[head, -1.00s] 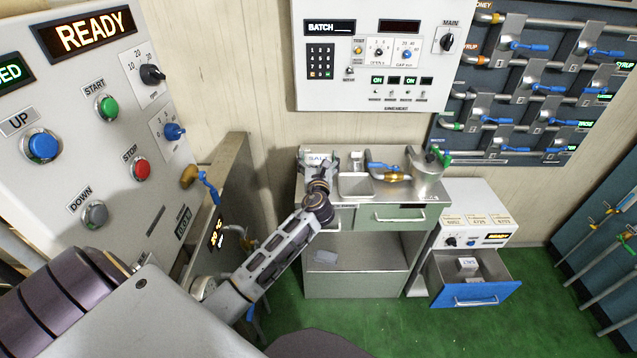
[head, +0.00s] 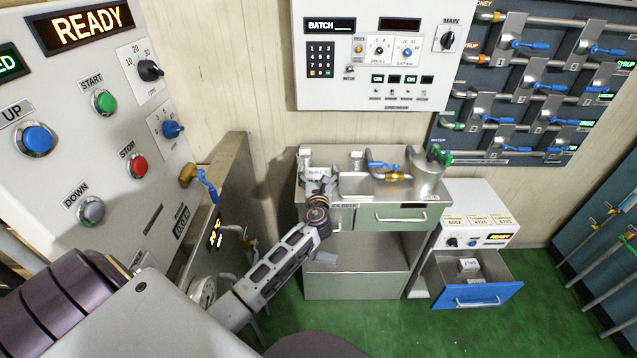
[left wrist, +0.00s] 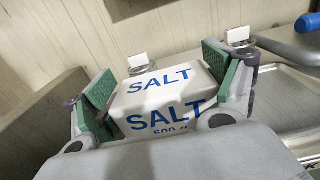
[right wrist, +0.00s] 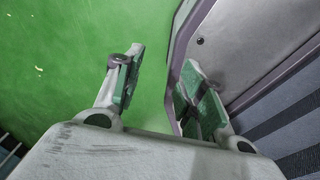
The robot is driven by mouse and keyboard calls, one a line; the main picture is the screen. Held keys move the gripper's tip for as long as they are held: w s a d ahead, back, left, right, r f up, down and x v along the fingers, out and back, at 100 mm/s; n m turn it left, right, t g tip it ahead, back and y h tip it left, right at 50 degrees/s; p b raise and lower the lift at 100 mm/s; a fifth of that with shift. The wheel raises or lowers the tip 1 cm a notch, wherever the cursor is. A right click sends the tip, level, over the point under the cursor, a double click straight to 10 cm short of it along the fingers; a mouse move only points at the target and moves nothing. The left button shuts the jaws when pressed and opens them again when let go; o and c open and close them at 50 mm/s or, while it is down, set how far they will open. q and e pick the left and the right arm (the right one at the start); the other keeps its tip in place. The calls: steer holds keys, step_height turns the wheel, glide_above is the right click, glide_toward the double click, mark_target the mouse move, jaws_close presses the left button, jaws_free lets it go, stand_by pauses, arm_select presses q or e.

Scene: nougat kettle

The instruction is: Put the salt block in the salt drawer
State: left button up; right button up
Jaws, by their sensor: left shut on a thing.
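The salt block (head: 318,173) is white with blue SALT lettering. My left gripper (head: 319,186) is shut on it at the left end of the steel counter (head: 345,187). In the left wrist view, the green pads of the left gripper (left wrist: 170,85) press both sides of the salt block (left wrist: 165,102). Whether the block touches the counter is unclear. A blue-fronted drawer (head: 477,297) stands open at the lower right with a small white block (head: 468,265) inside. I cannot read which drawer is for salt. My right gripper (right wrist: 165,80) is open and empty above green floor.
A green-fronted drawer (head: 400,217) under the counter is shut. A grey metal wall (head: 235,175) stands left of the counter. Green floor is clear in front.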

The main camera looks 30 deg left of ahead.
arm_select(q)
steer(key=shift+f+b, duration=0.35)
steer(key=shift+f, duration=1.45)
arm_select(e)
steer(key=shift+w+d+f, duration=0.1)
steer(key=shift+d+f, duration=0.15)
steer(key=shift+d, duration=0.2)
steer(key=shift+d+f, duration=0.2)
steer(key=shift+d, duration=0.25)
arm_select(q)
steer(key=shift+f, duration=0.1)
steer(key=o, duration=1.2)
steer(key=shift+c, duration=0.2)
steer(key=shift+o, duration=0.6)
arm_select(e)
steer(key=shift+a, duration=0.85)
